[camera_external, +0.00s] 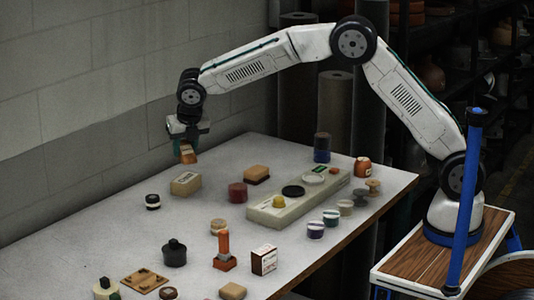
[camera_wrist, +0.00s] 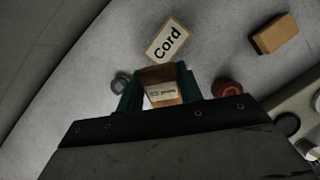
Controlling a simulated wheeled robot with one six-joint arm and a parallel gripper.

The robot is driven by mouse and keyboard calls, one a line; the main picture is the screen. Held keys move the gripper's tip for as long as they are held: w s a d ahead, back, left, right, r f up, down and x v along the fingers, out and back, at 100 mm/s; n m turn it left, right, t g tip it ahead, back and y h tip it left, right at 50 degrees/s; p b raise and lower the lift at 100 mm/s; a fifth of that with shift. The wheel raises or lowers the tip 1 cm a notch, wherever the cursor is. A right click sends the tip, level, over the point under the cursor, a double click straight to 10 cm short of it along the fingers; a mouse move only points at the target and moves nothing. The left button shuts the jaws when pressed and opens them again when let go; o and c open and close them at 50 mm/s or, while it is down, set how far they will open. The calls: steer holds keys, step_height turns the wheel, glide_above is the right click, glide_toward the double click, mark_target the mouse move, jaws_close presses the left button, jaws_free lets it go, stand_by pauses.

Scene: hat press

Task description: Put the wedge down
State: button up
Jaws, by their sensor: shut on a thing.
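The wedge (camera_external: 188,154), a brown-orange wooden piece, is held in my gripper (camera_external: 187,146) above the far left part of the table, clear of its top. In the wrist view the wedge (camera_wrist: 160,76) sits between the two green fingers of my gripper (camera_wrist: 160,92), which are shut on it. A pale labelled face shows between the fingers; its lower part is hidden by the gripper body. The grey table (camera_external: 100,238) lies below.
A box marked Cord (camera_wrist: 166,42) stands close by; it also shows outside (camera_external: 186,184). A brown-topped block (camera_external: 257,173), a red jar (camera_external: 238,192) and a small dark tin (camera_external: 152,201) stand around it. A pale press board (camera_external: 275,217) lies to the right. Bare table lies front left.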

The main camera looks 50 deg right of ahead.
steer(key=s+d+m+g+h, duration=0.1)
steer(key=s+d+m, duration=0.15)
steer(key=d, duration=0.85)
steer(key=s+d+m+g, duration=0.1)
steer(key=d+m, duration=0.3)
steer(key=d, duration=0.7)
steer(key=s+d+m+g+h, duration=0.1)
steer(key=s+d+m, duration=0.15)
steer(key=d, duration=0.85)
steer(key=f+m, duration=0.1)
steer(key=f, duration=0.3)
steer(key=s+f+m, duration=0.1)
steer(key=f, duration=0.2)
steer(key=s+d+f+m+g, duration=0.1)
steer(key=f, duration=0.3)
steer(key=shift+s+f, duration=0.1)
steer(key=shift+f, duration=0.25)
steer(key=shift+f, duration=0.2)
steer(key=o, duration=0.9)
steer(key=shift+o, duration=0.5)
steer(key=shift+r, duration=0.15)
